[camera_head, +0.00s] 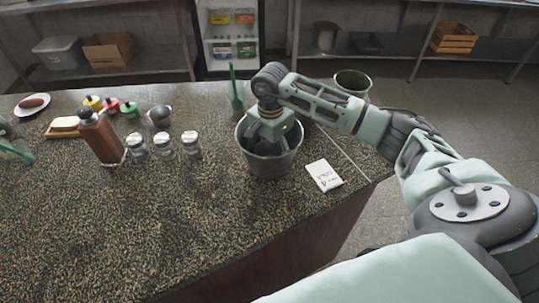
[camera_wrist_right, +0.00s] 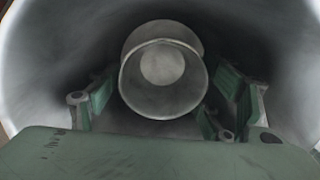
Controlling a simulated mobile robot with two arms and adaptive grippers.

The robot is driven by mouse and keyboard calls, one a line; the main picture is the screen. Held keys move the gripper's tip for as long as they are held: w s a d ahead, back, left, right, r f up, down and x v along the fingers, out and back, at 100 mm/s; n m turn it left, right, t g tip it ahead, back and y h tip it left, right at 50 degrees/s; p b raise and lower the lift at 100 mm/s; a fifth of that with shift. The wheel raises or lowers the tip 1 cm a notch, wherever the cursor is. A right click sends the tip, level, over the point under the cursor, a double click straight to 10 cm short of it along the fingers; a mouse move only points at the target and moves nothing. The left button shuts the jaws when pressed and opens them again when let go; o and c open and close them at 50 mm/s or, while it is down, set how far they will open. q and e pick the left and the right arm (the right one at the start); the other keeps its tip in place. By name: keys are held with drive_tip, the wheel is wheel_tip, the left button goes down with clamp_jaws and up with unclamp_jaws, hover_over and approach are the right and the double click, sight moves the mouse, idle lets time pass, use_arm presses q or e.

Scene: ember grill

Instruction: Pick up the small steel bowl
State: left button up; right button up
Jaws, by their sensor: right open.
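My right gripper (camera_head: 269,132) reaches down into a large steel bucket (camera_head: 272,166) near the counter's right end. In the right wrist view a small round steel bowl (camera_wrist_right: 163,98) lies inside the bucket's pale wall (camera_wrist_right: 38,62), in the middle of the picture. The open green fingers (camera_wrist_right: 163,108) of my right gripper stand on either side of this bowl, with visible gaps. In the head view the inside of the bucket is mostly hidden by my gripper, and the small bowl does not show. My left gripper is not in view.
A white card (camera_head: 324,175) lies right of the bucket. A green-handled utensil holder (camera_head: 236,100) and another metal bucket (camera_head: 352,82) stand behind. The front counter is clear.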

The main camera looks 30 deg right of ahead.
drive_tip(key=c, duration=0.9)
